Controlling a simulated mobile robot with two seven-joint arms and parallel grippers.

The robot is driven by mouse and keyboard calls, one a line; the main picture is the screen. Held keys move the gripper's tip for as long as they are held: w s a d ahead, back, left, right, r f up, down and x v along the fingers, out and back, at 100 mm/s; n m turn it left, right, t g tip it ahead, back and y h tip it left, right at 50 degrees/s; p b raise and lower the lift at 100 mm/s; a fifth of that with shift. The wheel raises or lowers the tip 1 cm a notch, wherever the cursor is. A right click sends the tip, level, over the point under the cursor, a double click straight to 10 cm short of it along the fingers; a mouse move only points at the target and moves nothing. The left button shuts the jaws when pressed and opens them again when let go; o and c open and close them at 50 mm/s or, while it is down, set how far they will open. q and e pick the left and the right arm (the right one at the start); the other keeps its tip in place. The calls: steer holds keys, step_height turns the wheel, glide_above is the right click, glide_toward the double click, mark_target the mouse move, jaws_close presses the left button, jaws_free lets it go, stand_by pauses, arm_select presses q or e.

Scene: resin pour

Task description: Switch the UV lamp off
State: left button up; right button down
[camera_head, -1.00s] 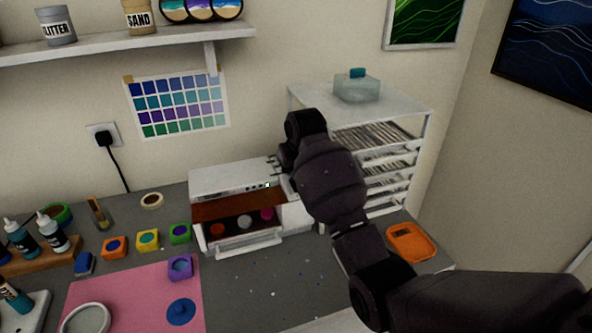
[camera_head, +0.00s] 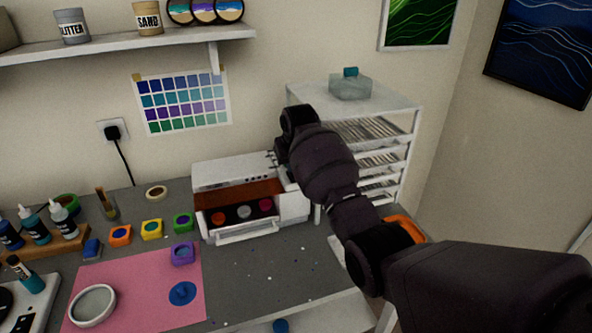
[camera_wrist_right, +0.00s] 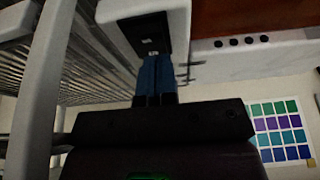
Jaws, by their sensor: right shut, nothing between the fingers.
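The UV lamp (camera_head: 225,173) is a white box with a red-brown front window on the worktop. Several coloured round pieces show inside, above a pulled-out front tray (camera_head: 247,232). In the right wrist view its white body (camera_wrist_right: 270,58) carries a row of dark buttons. A dark switch plate (camera_wrist_right: 143,32) with a small pale mark sits on its side. My right gripper (camera_wrist_right: 157,74) is shut and empty, its blue fingertips at the plate's lower edge; contact is unclear. In the head view my right arm hides the lamp's right end. My left gripper is out of view.
A white drying rack (camera_head: 412,150) stands right behind my right arm, close to the gripper in the wrist view. An orange tray (camera_head: 408,229) lies partly behind the arm. Pots, bottles and a pink mat (camera_head: 140,290) fill the left; the worktop before the lamp is mostly clear.

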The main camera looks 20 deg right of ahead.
steer(key=shift+s+f, duration=0.2)
steer(key=shift+s, duration=0.05)
steer(key=shift+w+f, duration=0.1)
steer(key=shift+w, duration=0.05)
steer(key=shift+f, duration=0.1)
steer(key=shift+s, duration=0.7)
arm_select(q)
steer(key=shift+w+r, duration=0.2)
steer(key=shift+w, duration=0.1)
